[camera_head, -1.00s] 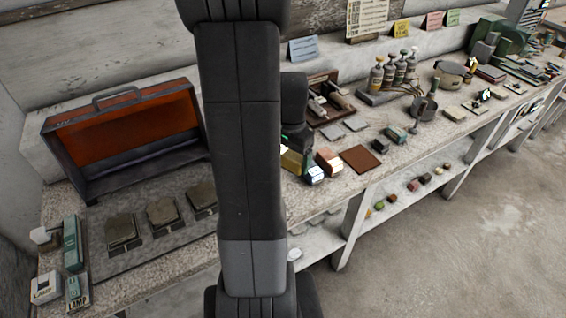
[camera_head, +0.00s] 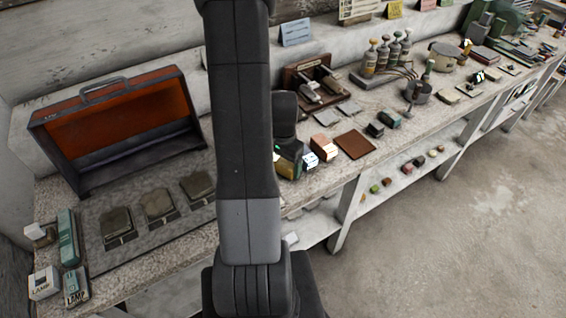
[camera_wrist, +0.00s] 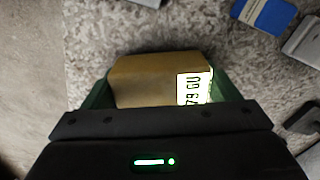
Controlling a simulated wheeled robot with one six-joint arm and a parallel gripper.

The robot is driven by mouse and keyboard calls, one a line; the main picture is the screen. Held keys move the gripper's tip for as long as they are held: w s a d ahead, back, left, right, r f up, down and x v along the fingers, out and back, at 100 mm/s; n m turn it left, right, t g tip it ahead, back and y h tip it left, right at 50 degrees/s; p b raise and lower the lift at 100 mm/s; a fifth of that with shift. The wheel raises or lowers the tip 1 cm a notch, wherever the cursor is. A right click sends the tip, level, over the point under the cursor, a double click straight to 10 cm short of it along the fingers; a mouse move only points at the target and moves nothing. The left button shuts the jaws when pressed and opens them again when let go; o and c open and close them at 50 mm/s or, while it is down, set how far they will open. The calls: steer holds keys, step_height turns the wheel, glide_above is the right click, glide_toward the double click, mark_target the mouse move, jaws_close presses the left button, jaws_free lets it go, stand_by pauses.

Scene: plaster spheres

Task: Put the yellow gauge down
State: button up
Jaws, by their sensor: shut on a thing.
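The yellow gauge is a dull yellow block with a bright white label with dark lettering at its right end. In the wrist view, my gripper (camera_wrist: 155,95) is shut on the yellow gauge (camera_wrist: 145,80), its green fingers at the block's two ends. The speckled bench top (camera_wrist: 95,25) shows beyond it. In the head view, the gauge (camera_head: 288,170) shows beside my arm near the bench's front edge, and the arm hides part of it and of the gripper. I cannot tell whether the gauge touches the bench.
A blue-and-white box (camera_head: 309,161) and a salmon-coloured box (camera_head: 324,147) stand just right of the gauge. A brown mat (camera_head: 354,145) lies farther right, with small dark blocks (camera_head: 376,130) past it. An open orange-lined case (camera_head: 120,125) stands at left.

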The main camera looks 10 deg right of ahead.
mark_target(283, 161)
steer(key=shift+f, duration=0.2)
steer(key=shift+f, duration=0.15)
steer(key=o, duration=0.8)
step_height(283, 161, up, 12)
steer(key=shift+r, duration=0.25)
steer(key=shift+s+f, duration=0.1)
stand_by(0.3)
